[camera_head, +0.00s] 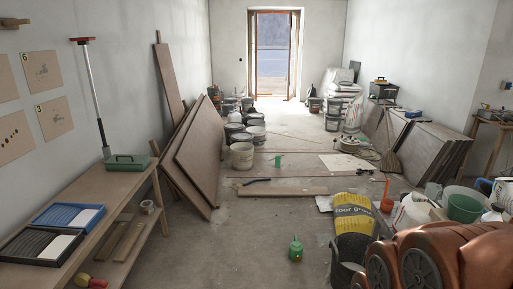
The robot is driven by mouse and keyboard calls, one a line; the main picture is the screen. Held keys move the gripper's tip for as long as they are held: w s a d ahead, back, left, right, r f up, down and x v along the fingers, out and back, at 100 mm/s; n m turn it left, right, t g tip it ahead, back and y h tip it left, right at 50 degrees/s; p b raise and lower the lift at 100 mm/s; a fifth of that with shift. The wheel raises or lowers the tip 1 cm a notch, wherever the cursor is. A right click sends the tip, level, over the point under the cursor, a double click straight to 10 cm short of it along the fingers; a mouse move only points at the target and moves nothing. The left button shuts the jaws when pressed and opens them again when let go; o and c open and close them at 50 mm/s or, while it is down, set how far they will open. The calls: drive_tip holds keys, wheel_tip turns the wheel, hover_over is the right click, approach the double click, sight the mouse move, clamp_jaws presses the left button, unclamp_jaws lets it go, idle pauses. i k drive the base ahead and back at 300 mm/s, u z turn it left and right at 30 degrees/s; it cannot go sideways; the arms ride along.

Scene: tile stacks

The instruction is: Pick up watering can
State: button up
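A small green can-like object (296,250) stands upright on the concrete floor, right of the picture's middle and near the bottom. It has a narrow top and looks like the watering can, but it is too small to make out a handle or spout clearly. Another small green object (279,161) sits farther back on the floor near the boards; its kind is unclear. My gripper is not in view.
A wooden bench (108,187) with trays runs along the left. A black bucket (347,261) and a yellow bag (353,214) stand right of the green can. Leaning boards (200,150) and buckets (242,155) are farther back. Floor left of the can is clear.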

sight(296, 250)
drive_tip(key=i, duration=3.3)
drive_tip(key=u, duration=0.05)
